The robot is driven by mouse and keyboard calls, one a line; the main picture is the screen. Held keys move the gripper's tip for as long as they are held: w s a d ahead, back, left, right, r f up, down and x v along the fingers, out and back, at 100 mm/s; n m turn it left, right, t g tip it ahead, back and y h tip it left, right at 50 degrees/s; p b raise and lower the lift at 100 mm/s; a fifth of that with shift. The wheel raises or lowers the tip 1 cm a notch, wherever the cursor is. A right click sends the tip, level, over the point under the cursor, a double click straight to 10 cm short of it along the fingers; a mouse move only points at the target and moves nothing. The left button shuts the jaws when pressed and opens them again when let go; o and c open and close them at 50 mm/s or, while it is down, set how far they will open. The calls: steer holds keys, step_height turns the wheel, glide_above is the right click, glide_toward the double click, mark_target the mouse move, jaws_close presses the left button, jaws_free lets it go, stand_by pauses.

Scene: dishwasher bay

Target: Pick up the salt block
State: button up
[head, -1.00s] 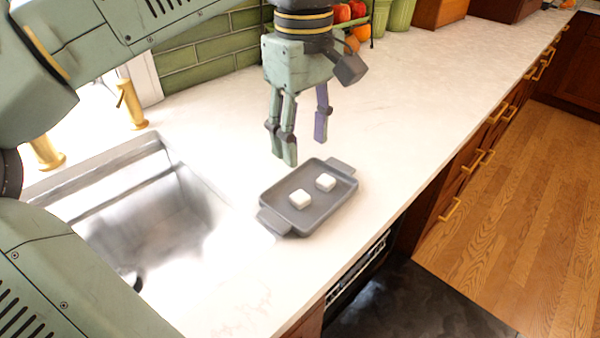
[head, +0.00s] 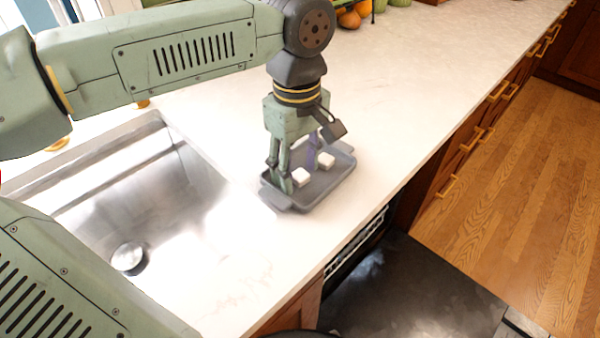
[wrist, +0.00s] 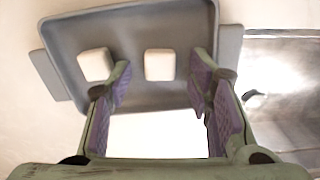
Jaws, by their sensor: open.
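Two similar white blocks lie apart on a grey tray (head: 341,178); which one is the salt block, I cannot tell. The block nearer the sink (head: 301,177) shows in the wrist view (wrist: 159,65) between my finger lines, just ahead of the fingertips. The other block (head: 326,160) shows in the wrist view (wrist: 95,65) to the left, outside the left finger. My gripper (head: 299,171) is open and empty, pointing down low over the tray. Its fingers also show in the wrist view (wrist: 160,75). Whether the fingertips touch the tray, I cannot tell.
The tray has raised rims and end handles. A steel sink (head: 150,205) lies to its left. The pale countertop (head: 420,60) is clear behind and right of the tray. Fruit (head: 350,18) sits at the back. A dark open dishwasher door (head: 415,290) is below the counter edge.

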steer(key=shift+c, duration=0.6)
steer(key=c, duration=0.9)
steer(key=shift+r, duration=0.1)
